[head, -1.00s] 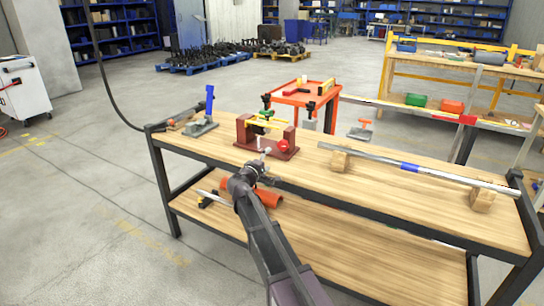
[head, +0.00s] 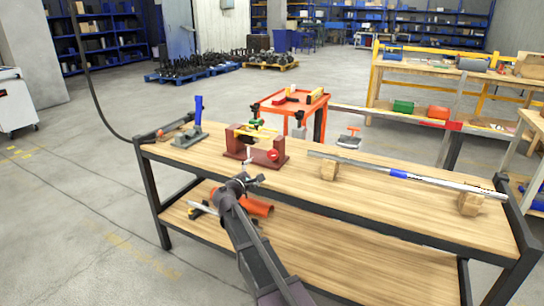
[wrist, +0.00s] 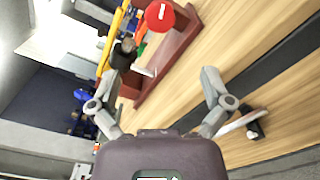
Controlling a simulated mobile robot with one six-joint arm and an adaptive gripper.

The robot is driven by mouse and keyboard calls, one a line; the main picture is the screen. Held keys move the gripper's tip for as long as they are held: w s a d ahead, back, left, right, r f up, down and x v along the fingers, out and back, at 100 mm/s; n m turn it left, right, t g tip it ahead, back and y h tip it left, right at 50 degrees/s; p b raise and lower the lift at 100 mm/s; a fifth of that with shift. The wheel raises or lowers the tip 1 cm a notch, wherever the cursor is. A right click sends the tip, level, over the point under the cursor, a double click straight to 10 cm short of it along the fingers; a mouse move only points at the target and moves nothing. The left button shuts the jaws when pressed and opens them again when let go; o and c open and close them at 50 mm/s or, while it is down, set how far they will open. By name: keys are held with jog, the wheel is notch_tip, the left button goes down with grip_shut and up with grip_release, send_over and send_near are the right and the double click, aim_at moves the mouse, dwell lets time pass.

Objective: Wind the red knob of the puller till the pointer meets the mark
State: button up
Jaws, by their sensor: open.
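The puller (head: 238,148) is a dark red frame with a yellow bar across it, standing on the wooden bench top. Its round red knob (head: 273,155) is at the near right side; a green knob (head: 255,122) is at the back. In the wrist view the red knob (wrist: 160,15) shows at the top, with a white stripe on its face. My gripper (head: 250,181) is in front of the puller, near the bench's front edge. Its fingers (wrist: 161,76) are spread apart and empty, short of the red knob. I cannot make out the pointer or the mark.
A blue-handled tool (head: 197,112) stands left of the puller. A grey tool with an orange handle (head: 350,138) is behind. Orange pipe (head: 257,206) lies on the lower shelf. Bench top is clear at front right.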

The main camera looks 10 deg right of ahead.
aim_at(271, 156)
jog(key=shift+w, duration=0.1)
jog(key=x, duration=1.3)
jog(key=shift+w+d, duration=0.25)
jog(key=shift+d, duration=0.05)
jog(key=c, duration=1.1)
